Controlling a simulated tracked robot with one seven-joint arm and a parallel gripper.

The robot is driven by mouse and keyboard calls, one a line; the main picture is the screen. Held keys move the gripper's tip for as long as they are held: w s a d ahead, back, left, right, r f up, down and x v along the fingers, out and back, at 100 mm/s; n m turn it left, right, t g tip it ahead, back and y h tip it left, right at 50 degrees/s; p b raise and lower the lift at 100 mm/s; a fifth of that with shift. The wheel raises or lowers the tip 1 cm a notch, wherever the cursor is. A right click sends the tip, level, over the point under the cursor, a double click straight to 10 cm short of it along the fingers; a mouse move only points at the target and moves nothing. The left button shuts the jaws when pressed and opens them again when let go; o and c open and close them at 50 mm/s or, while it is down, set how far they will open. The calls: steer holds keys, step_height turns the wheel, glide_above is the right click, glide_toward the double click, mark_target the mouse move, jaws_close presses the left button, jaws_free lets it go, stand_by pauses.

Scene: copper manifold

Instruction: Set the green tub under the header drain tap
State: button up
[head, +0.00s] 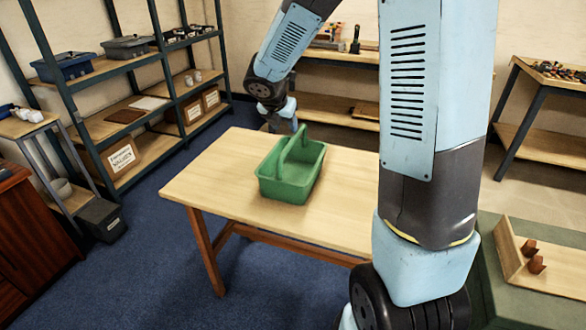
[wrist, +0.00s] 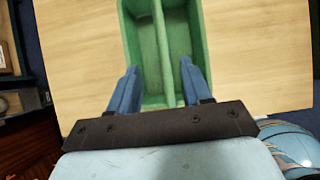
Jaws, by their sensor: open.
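The green tub (head: 284,188) stands upright on a light wooden table (head: 209,183) in the head view. It is an open carrier with a raised handle along its middle. In the wrist view the tub (wrist: 196,38) lies beyond my gripper (wrist: 158,88), whose two blue fingers are spread apart with the handle running between them in the picture. The fingers look empty, and I cannot tell how far they are from the handle. In the head view the arm's end is at the tub's far side, with the fingertips partly hidden. I cannot make out a header drain tap.
Dark metal shelves (head: 91,71) with bins and boxes line the left wall. A workbench (head: 546,148) stands at the right. A wooden tray (head: 548,268) with copper-coloured pieces is at the lower right. Blue carpet (head: 140,255) is clear left of the table.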

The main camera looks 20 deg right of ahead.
mark_target(293, 138)
steer(key=x, duration=0.8)
steer(key=shift+d+f, duration=0.1)
steer(key=shift+d+r+x, duration=0.1)
steer(key=shift+d+x, duration=0.05)
steer(key=shift+x, duration=1.2)
steer(key=shift+d+r+x, duration=0.1)
steer(key=shift+d+x, duration=0.05)
steer(key=shift+x, duration=1.2)
steer(key=shift+w, duration=0.15)
steer(key=shift+c, duration=0.3)
jaws_close()
